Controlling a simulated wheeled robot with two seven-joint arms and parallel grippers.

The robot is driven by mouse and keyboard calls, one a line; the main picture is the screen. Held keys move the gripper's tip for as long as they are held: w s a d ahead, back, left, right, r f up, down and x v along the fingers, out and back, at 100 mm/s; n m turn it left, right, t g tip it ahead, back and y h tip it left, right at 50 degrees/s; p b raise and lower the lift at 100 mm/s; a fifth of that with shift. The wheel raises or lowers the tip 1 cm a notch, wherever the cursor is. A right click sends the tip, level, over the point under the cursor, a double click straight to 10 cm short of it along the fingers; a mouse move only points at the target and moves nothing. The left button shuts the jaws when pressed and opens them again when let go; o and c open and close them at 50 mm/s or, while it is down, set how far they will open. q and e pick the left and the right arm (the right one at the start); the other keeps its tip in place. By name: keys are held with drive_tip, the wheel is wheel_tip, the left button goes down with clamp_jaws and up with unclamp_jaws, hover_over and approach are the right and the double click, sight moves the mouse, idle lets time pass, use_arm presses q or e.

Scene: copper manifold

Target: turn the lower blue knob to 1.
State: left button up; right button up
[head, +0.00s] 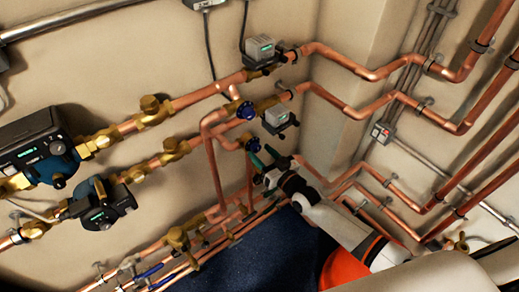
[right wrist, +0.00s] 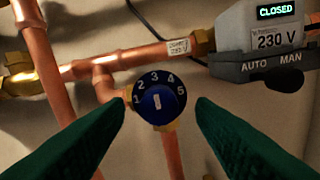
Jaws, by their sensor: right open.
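The lower blue knob (head: 253,145) sits on a brass valve below the upper blue knob (head: 246,110) in the head view. In the right wrist view the lower knob (right wrist: 160,97) faces me, with numbers 1 to 5 around its upper rim. A short white mark on its face stands nearly upright; I cannot tell exactly which number it points to. My right gripper (head: 262,155) is open just in front of the lower knob. In the right wrist view its green fingers (right wrist: 160,105) stand on either side of the knob, with gaps showing. My left gripper is not in view.
A grey actuator (right wrist: 262,45) reading CLOSED and 230 V is at the upper right of the wrist view; it also shows in the head view (head: 276,117). Copper pipes (head: 213,170) run around the knob. Pumps (head: 40,148) are at the left.

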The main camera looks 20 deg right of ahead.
drive_tip(key=shift+x, duration=0.9)
drive_tip(key=shift+c, duration=0.3)
drive_tip(key=c, duration=0.9)
